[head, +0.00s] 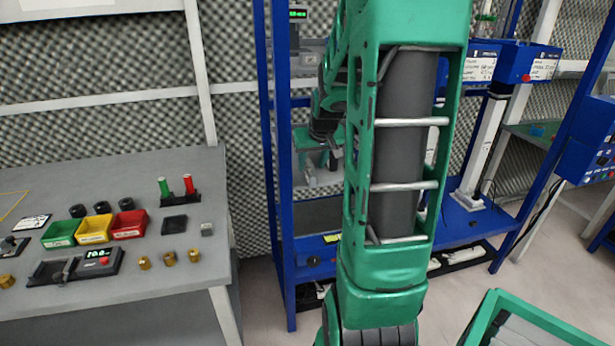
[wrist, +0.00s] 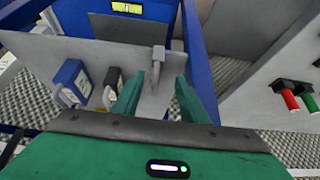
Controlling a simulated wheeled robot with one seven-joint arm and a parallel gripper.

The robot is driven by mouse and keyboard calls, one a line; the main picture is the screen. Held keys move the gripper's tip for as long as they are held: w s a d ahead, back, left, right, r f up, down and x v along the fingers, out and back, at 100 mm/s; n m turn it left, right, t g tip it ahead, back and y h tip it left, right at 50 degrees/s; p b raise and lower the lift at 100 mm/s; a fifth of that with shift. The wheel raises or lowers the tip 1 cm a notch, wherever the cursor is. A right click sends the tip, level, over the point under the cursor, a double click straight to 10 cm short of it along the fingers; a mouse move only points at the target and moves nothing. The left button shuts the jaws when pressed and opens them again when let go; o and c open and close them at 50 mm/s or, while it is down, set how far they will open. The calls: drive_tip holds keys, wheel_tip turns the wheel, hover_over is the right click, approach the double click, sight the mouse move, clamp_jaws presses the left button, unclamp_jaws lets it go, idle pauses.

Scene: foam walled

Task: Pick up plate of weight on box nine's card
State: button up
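My gripper (wrist: 158,77) is open in the wrist view, its two green fingers spread apart. A small upright grey metal piece (wrist: 158,58) shows between and beyond the fingertips, on a pale grey shelf, with a gap to each finger. In the head view my arm hides much of the blue rack, and my gripper (head: 318,152) is partly seen in front of its grey shelf. White cards (head: 482,67) (head: 537,63) with handwriting sit on blue boxes at the upper right; the writing is too small to read. I cannot tell which is box nine, or identify the weight plate.
A grey bench (head: 120,290) at left holds green, yellow and red bins (head: 94,230), black rings (head: 102,207) and brass weights (head: 169,258). A blue rack (head: 283,200) surrounds my reach. A green-rimmed crate (head: 490,310) is lower right.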

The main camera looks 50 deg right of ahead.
drive_tip(key=shift+d+x, duration=0.2)
drive_tip(key=shift+x, duration=1.3)
drive_tip(key=shift+d+x, duration=0.2)
drive_tip(key=shift+x, duration=1.35)
drive_tip(key=shift+r, duration=0.1)
clamp_jaws()
